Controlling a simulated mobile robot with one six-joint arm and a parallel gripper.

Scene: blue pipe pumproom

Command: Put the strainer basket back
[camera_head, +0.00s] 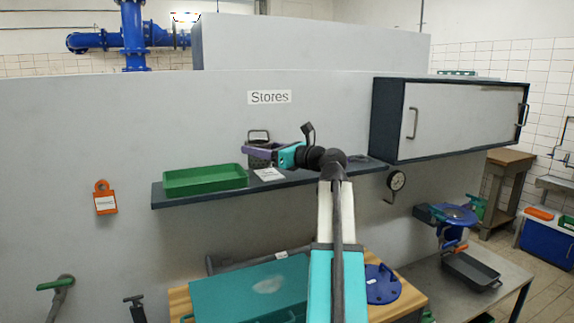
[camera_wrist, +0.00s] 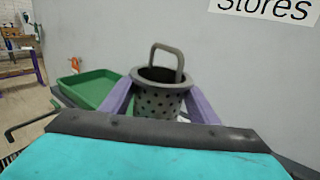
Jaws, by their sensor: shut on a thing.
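The strainer basket (camera_head: 257,163) is a dark grey perforated cup with a raised loop handle. It is at the shelf under the "Stores" sign. In the wrist view the basket (camera_wrist: 158,103) is upright between the purple fingers, with its handle standing above the rim. My gripper (camera_head: 260,152) is shut on the basket's sides; it also shows in the wrist view (camera_wrist: 160,90). I cannot tell whether the basket's bottom touches the shelf. A blue round-topped fitting (camera_head: 456,214) stands on the right bench; its inside cannot be made out.
The dark wall shelf (camera_head: 210,196) holds a green tray (camera_head: 205,179) left of the basket and a white label (camera_head: 269,174). A wall cabinet (camera_head: 455,117) is to the right. Below are a teal case (camera_head: 250,295), a blue disc (camera_head: 382,284) and a dark tray (camera_head: 470,271).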

